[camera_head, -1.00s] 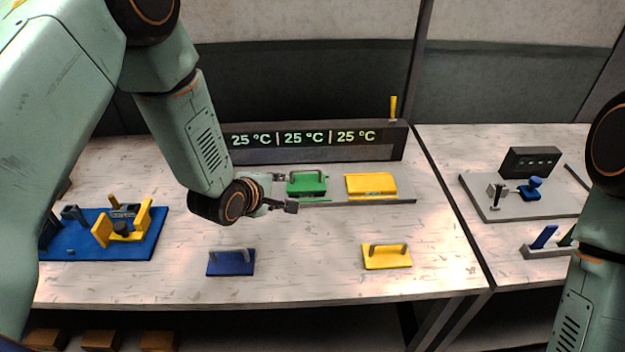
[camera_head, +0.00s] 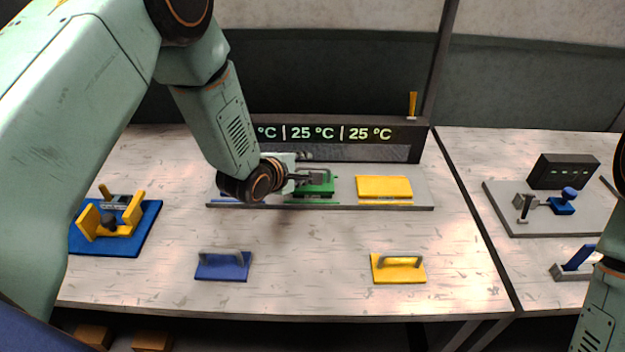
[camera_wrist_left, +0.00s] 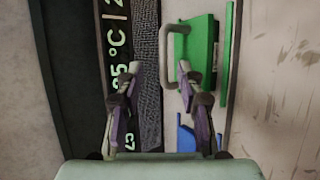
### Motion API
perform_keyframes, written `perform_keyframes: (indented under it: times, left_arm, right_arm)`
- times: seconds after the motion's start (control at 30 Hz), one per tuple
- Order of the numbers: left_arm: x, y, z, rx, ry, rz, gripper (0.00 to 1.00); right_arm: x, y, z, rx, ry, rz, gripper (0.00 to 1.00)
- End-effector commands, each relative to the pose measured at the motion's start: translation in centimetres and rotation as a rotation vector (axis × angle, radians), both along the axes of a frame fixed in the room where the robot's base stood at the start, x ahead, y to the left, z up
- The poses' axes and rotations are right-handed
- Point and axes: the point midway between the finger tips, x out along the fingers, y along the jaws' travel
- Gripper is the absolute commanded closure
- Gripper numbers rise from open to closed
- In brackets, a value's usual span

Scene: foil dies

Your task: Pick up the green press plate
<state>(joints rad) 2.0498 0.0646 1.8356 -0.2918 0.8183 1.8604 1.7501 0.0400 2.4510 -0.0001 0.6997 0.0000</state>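The green press plate (camera_head: 320,188) lies on the grey heating bar, partly hidden behind my left gripper (camera_head: 308,179). In the left wrist view the green press plate (camera_wrist_left: 205,50) is right of centre, with its grey handle toward the picture's middle. My left gripper (camera_wrist_left: 160,78) is open and empty there, its two fingers wide apart. The handle is just beyond the right-hand fingertip, not clearly between the fingers; I cannot tell whether they touch. Only a link of my right arm shows; its gripper is out of view.
A yellow block (camera_head: 384,187) sits on the heating bar (camera_head: 425,195) right of the green plate. A temperature display (camera_head: 330,134) stands behind. Blue (camera_head: 222,267) and yellow (camera_head: 398,268) handled plates lie in front. A blue-based fixture (camera_head: 140,238) is at left.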

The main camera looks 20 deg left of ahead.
Motion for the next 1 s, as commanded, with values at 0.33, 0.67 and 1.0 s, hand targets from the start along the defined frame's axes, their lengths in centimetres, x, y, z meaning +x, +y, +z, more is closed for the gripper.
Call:
perform_keyframes:
  times: [0.33, 0.67, 1.0]
  left_arm:
    - [3.2, -1.1, -2.4, 0.001, -0.001, -0.003, 0.62]
    - [4.5, -1.4, -3.0, 0.001, 0.000, -0.002, 0.62]
    - [4.5, -1.4, -3.0, 0.001, 0.000, -0.002, 0.82]
  right_arm:
    - [0.1, 0.0, 0.4, 0.000, -0.001, 0.000, 0.60]
    - [0.0, 0.0, 0.4, 0.000, -0.001, 0.000, 0.60]
    - [0.1, 0.0, 0.4, 0.000, -0.001, 0.000, 0.60]
